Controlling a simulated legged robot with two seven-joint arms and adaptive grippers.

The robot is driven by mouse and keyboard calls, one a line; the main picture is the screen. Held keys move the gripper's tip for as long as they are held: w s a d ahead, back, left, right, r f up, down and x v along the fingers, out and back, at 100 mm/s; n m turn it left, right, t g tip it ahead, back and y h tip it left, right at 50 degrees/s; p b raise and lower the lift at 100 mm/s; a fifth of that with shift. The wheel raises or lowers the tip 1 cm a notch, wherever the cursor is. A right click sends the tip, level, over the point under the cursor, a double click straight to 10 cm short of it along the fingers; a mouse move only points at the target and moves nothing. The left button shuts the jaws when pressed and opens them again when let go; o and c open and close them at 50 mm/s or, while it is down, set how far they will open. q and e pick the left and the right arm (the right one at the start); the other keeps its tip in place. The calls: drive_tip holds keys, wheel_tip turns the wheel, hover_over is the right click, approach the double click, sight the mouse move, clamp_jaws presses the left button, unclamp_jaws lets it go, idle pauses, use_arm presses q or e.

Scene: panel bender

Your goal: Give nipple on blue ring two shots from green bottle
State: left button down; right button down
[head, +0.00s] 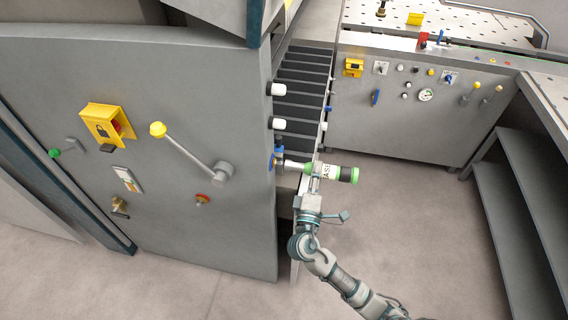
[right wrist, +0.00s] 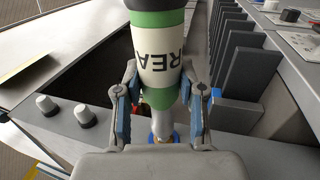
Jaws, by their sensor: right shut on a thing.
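The green bottle (head: 345,174), with a white label and dark base, lies roughly level in my right gripper (head: 315,179), its pale nozzle pointing left. In the right wrist view my right gripper (right wrist: 160,105) has its blue-padded fingers shut on both sides of the bottle (right wrist: 160,52). The blue ring (head: 279,160) is on the right edge of the grey machine panel, at the nozzle's end. In the right wrist view the blue ring (right wrist: 175,138) shows behind the nozzle. The nipple itself is hidden; I cannot tell whether the nozzle touches it. My left gripper is not in view.
White knobs (head: 278,124) stick out above the blue ring on the same panel edge. A yellow-tipped lever (head: 180,145) and a yellow lock box (head: 108,125) are on the panel face. Dark slats (head: 305,75) lie behind. Open floor (head: 420,215) is at right.

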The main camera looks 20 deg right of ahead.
sight(349, 178)
drive_tip(key=shift+w+a, duration=0.3)
drive_tip(key=shift+a, duration=0.15)
idle(0.6)
drive_tip(key=shift+s+d, duration=0.1)
drive_tip(key=shift+d, duration=0.05)
drive_tip(key=shift+s+d, duration=0.5)
drive_tip(key=shift+d, duration=0.3)
idle(0.4)
drive_tip(key=shift+s+d, duration=0.2)
drive_tip(key=shift+d, duration=0.15)
drive_tip(key=shift+s+d+p, duration=0.1)
drive_tip(key=shift+s+d, duration=0.55)
drive_tip(key=shift+d, duration=0.4)
drive_tip(key=shift+s+d+p, duration=0.1)
drive_tip(key=shift+s+d, duration=0.5)
drive_tip(key=shift+d, duration=0.4)
drive_tip(key=shift+s+d+p, duration=0.1)
drive_tip(key=shift+s+d, duration=0.55)
drive_tip(key=shift+d, duration=0.4)
drive_tip(key=shift+a, duration=0.1)
